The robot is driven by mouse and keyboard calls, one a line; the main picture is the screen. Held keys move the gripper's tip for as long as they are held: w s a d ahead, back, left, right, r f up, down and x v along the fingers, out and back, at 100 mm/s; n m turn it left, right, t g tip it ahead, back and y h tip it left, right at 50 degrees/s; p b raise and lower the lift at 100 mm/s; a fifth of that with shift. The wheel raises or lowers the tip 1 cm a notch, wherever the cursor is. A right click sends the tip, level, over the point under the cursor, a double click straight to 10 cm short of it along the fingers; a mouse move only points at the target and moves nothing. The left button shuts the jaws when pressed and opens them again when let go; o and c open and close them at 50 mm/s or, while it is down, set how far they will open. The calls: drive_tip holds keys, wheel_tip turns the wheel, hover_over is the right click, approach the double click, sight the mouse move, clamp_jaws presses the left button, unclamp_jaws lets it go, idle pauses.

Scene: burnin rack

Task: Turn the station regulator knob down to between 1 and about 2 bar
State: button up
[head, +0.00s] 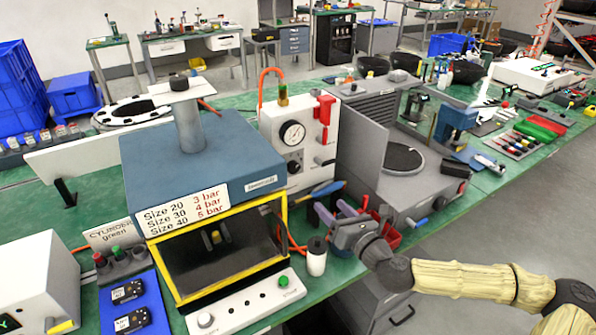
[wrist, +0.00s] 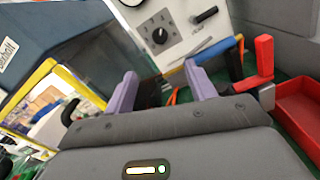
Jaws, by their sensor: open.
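The station regulator knob (head: 293,167) is a small black knob on the front of a white panel, below a round pressure gauge (head: 293,133). The gauge needle is too small to read surely. In the wrist view the knob (wrist: 160,36) sits on a grey square plate with marks around it, ahead of my fingers. My gripper (head: 336,212) has purple fingers and stands in front of the panel, lower and to the right of the knob. In the wrist view my gripper (wrist: 163,82) is open and empty, with its fingers apart and clear of the knob.
A blue press with a yellow-framed window (head: 225,245) stands left of the panel. A white cylinder with a black top (head: 316,258) stands near my gripper. A red tray (wrist: 299,115) and a red-handled part (wrist: 264,60) lie to the right. A grey machine (head: 405,165) stands right of the panel.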

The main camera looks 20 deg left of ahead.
sight(295, 170)
drive_tip(key=shift+w, duration=0.1)
drive_tip(key=p+x, duration=0.2)
drive_tip(key=x, duration=1.5)
drive_tip(key=shift+a, duration=0.25)
drive_tip(key=c, duration=1)
drive_tip(key=shift+o, duration=0.2)
